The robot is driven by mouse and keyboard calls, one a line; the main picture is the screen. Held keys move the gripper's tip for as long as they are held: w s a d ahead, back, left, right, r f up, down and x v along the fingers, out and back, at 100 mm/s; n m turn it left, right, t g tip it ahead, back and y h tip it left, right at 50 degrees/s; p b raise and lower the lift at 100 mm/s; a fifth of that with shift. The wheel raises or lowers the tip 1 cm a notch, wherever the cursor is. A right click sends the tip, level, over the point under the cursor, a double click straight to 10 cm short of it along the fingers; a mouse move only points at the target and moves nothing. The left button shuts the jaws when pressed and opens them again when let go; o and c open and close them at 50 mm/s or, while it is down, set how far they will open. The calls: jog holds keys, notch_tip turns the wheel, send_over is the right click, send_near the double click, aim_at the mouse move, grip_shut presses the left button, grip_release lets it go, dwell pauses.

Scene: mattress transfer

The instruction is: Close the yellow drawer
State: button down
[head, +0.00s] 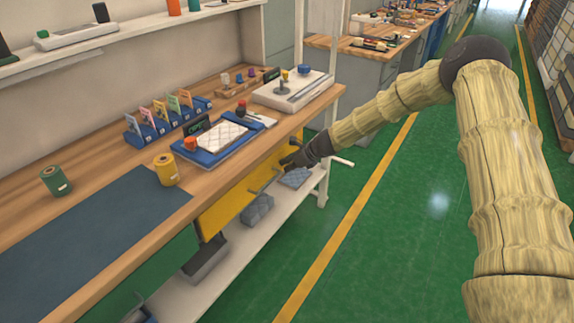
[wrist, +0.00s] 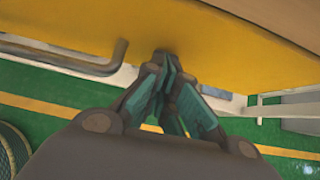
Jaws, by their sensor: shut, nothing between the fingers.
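The yellow drawer (head: 225,205) is set under the front edge of the wooden workbench in the head view. How far its front stands out from the bench is hard to tell. In the wrist view its yellow face (wrist: 220,55) fills the upper part, with a grey bar handle (wrist: 100,68) at the left. My gripper (head: 288,161) is at the right part of the drawer front. In the wrist view my gripper (wrist: 165,58) is shut and empty, its fingertips at the yellow face, to the right of the handle. Whether they touch is unclear.
The workbench (head: 105,179) holds a blue tray (head: 208,158), a green spool (head: 56,181) and a yellow spool (head: 166,169). A white lower shelf (head: 245,240) with grey items runs below the drawer. The green floor (head: 400,230) to the right is clear.

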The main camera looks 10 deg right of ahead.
jog(key=shift+w+r, duration=0.1)
jog(key=shift+r, duration=0.1)
jog(key=shift+s+d+f, duration=0.1)
jog(key=shift+s+d, duration=0.05)
jog(key=shift+s, duration=0.05)
jog(key=s+d+f+v, duration=0.1)
jog(key=f+v, duration=0.1)
jog(key=v, duration=1)
jog(key=shift+s+d, duration=0.25)
jog(key=shift+s, duration=0.15)
jog(key=s+a+f+n+g+h, duration=0.2)
jog(key=s+f+n, duration=0.4)
jog(key=s+f, duration=0.6)
jog(key=s+a+f+n+g+h, duration=0.25)
jog(key=s+f+n, duration=0.35)
jog(key=s+f, duration=0.6)
jog(key=s+a+f+n+g+h, duration=0.1)
jog(key=s+n, duration=1.4)
jog(key=s, duration=1.6)
jog(key=shift+s+a+f+g+p, duration=0.2)
jog(key=shift+a+f+g+p, duration=0.15)
jog(key=shift+a+f+g, duration=0.2)
